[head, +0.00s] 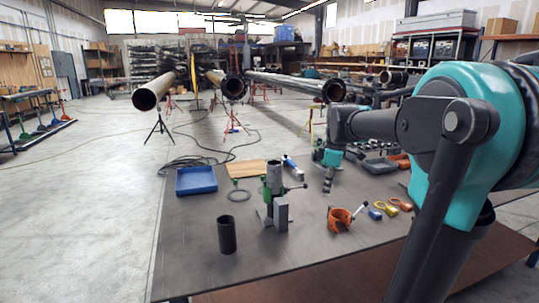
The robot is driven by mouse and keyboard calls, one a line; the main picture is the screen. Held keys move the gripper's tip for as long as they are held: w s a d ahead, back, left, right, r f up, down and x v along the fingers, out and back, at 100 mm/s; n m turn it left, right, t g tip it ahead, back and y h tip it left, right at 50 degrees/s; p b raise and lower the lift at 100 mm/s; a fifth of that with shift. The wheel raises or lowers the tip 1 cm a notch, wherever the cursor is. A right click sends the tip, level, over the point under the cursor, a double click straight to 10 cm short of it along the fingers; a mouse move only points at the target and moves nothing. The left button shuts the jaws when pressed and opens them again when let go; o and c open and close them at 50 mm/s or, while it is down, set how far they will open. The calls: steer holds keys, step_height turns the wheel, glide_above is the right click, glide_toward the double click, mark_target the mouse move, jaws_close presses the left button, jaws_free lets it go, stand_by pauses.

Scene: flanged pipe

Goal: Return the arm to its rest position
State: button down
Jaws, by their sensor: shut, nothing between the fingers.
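My arm reaches in from the right side of the head view, its teal and dark grey links large in front. My gripper (327,184) points down over the back middle of the table (185,250). It is small in this view; it looks shut with nothing held. A grey metal pipe piece (274,177) stands upright in a green and grey clamp stand (279,212), left of my gripper. A dark short pipe (227,234) stands upright at the front left of the table.
A blue tray (196,181), a wooden board (246,169) and a ring (239,196) lie at the back left. An orange clamp (339,219) and yellow-handled tools (386,208) lie right of the stand. Long pipes on stands fill the background.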

steer(key=s+f+m, duration=0.2)
steer(key=s+f, duration=0.1)
steer(key=f, duration=0.1)
steer(key=s+f+m+t, duration=0.1)
steer(key=s+f+m, duration=0.2)
steer(key=f, duration=0.1)
steer(key=s+f+m, duration=0.2)
steer(key=s+f, duration=0.1)
steer(key=f, duration=0.1)
steer(key=shift+s+d+f+m+t, duration=0.1)
steer(key=shift+f+m+t, duration=0.2)
steer(key=shift+f, duration=0.1)
steer(key=s+f+m+t, duration=0.1)
steer(key=s+f+m, duration=0.5)
steer(key=s+f, duration=0.3)
steer(key=shift+s+d+h, duration=0.2)
steer(key=shift+h, duration=0.2)
